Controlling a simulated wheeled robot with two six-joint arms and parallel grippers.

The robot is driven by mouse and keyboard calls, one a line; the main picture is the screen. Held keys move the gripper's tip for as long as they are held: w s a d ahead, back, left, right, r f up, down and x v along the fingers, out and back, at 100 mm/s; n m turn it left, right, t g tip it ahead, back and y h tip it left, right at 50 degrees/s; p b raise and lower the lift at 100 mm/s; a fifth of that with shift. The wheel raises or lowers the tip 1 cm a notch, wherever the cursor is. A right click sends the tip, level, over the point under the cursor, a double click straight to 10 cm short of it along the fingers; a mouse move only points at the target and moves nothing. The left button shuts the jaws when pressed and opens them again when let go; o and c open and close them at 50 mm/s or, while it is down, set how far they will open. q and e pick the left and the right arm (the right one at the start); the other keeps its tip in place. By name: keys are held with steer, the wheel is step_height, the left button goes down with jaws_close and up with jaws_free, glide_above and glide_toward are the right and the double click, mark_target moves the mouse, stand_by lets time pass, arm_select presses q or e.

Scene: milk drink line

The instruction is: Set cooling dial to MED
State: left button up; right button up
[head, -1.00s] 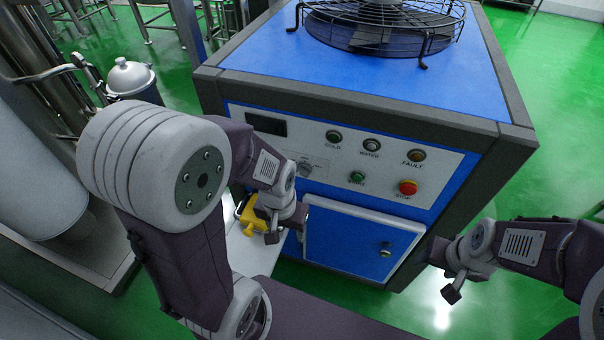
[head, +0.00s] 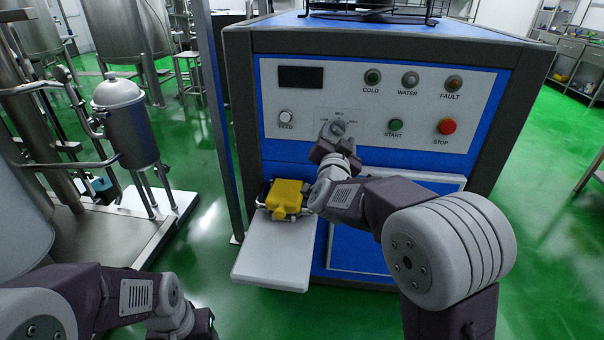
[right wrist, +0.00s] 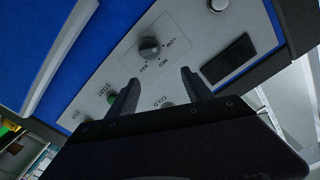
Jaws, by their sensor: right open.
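My left gripper (head: 203,328) is at the bottom edge, partly cut off.
START (head: 395,125) and red STOP (head: 447,126) buttons are right of the dial; the FEED button (head: 286,117) is left. A yellow clamp-like object (head: 285,197) rests above a white shelf (head: 272,262) below the panel. A steel vessel (head: 127,125) stands left.

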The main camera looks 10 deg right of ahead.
mark_target(339, 131)
steer(key=w+d+f, duration=0.1)
steer(key=w, duration=0.2)
steer(key=w+d+f+b, duration=0.1)
steer(key=w, duration=0.2)
steer(key=w+d+f, duration=0.1)
steer(key=w, duration=0.2)
steer(key=shift+w+b, duration=0.15)
steer(key=shift+b, duration=0.2)
arm_select(q)
steer(key=f, duration=0.2)
steer(key=d+f, duration=0.1)
steer(key=shift+w+f, duration=0.2)
steer(key=shift+w, duration=0.1)
arm_select(e)
steer(key=c, duration=1.2)
